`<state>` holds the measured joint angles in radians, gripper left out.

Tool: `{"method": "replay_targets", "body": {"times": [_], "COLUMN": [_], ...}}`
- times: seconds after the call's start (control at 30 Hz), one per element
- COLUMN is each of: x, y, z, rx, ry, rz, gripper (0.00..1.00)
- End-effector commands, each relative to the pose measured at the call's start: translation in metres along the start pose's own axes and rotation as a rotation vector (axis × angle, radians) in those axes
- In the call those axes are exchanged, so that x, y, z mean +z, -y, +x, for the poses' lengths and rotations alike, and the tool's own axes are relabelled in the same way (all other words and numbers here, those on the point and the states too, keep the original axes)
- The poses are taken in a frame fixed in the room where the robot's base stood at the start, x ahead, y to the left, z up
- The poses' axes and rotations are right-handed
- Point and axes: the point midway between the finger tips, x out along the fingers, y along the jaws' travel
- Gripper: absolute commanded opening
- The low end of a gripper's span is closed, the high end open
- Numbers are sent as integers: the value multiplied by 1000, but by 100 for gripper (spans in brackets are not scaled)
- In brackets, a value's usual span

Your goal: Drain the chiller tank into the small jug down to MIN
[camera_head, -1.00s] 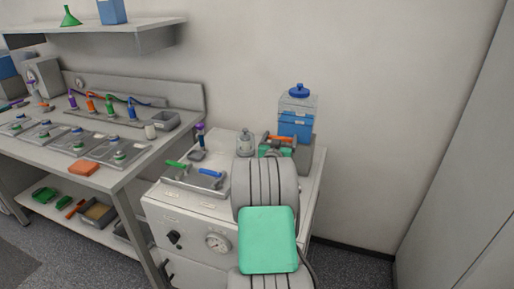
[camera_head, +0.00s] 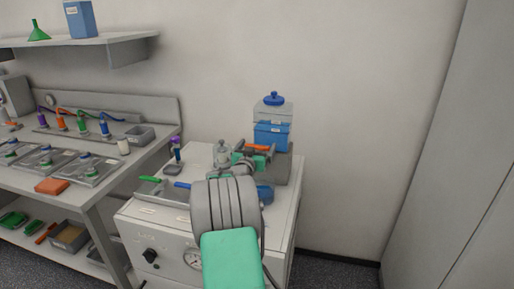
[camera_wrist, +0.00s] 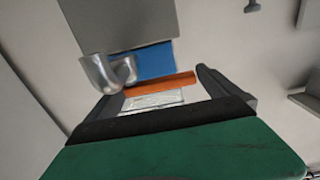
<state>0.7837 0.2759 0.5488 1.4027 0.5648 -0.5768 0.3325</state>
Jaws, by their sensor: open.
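The chiller tank (camera_head: 272,132) is a clear box with blue liquid and a blue lid. It stands at the back right of the white chiller cabinet (camera_head: 165,222). My gripper (camera_head: 254,150) is open in front of the tank, partly hidden by my arm. An orange bar-shaped handle (camera_head: 258,147) shows by its fingers. In the wrist view, the orange handle (camera_wrist: 160,84) lies across the gap between the open fingers (camera_wrist: 160,82); I cannot tell if they touch it. A curved metal spout (camera_wrist: 108,72) is left of it. I cannot surely identify the small jug.
A blue object (camera_head: 265,193), partly hidden, sits right of my arm on the cabinet. A workbench (camera_head: 110,190) stands left; a wall is close behind.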

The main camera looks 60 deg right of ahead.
Motion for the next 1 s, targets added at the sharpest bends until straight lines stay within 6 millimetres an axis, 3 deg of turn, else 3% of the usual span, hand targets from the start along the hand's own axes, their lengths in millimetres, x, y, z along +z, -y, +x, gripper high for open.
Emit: {"method": "replay_targets", "body": {"times": [0.4, 0.83, 0.93, 1.0], "x": [1, 0, -4, -6], "y": [1, 0, 13, 36], "z": [-71, -76, -85, -104], "rx": [-2, -1, -22, -64], "ry": [0, 1, 38, 112], "rz": [0, 1, 5, 9], "gripper": [100, 100, 100, 100]}}
